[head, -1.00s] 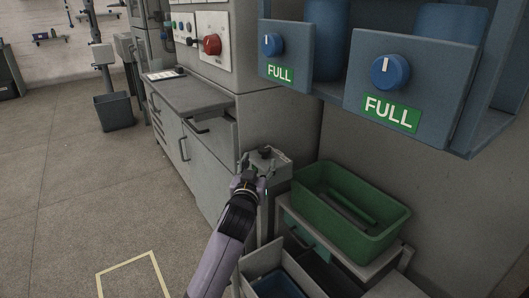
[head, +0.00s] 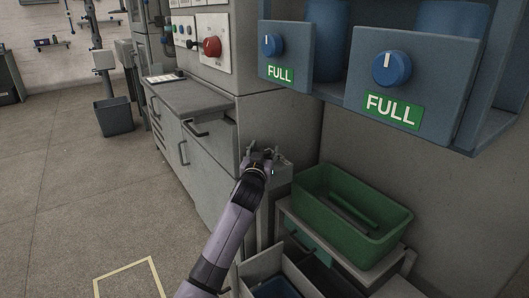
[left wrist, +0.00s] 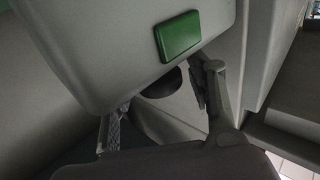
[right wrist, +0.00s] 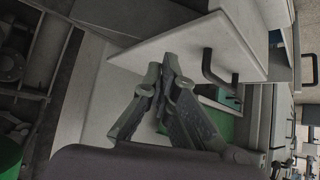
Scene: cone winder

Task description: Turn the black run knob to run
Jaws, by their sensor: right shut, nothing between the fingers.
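In the left wrist view, a dark rounded part (left wrist: 160,84), which may be the black run knob, shows under a grey housing (left wrist: 110,45) with a green plate (left wrist: 178,36). My left gripper (left wrist: 160,95) is open, with one finger on each side of that dark part; I cannot tell whether they touch it. In the head view my left gripper (head: 264,157) is at a small grey box (head: 283,175) by the machine's corner and hides much of it. My right gripper (right wrist: 168,70) is shut and empty in front of a pale panel (right wrist: 190,50); it does not show in the head view.
A green bin (head: 352,213) stands on a stand right of the left gripper. Blue boxes with blue knobs (head: 391,68) and FULL labels hang above. A red knob (head: 212,47) is on the machine's white panel. A drawer handle (right wrist: 218,68) is close to the right gripper.

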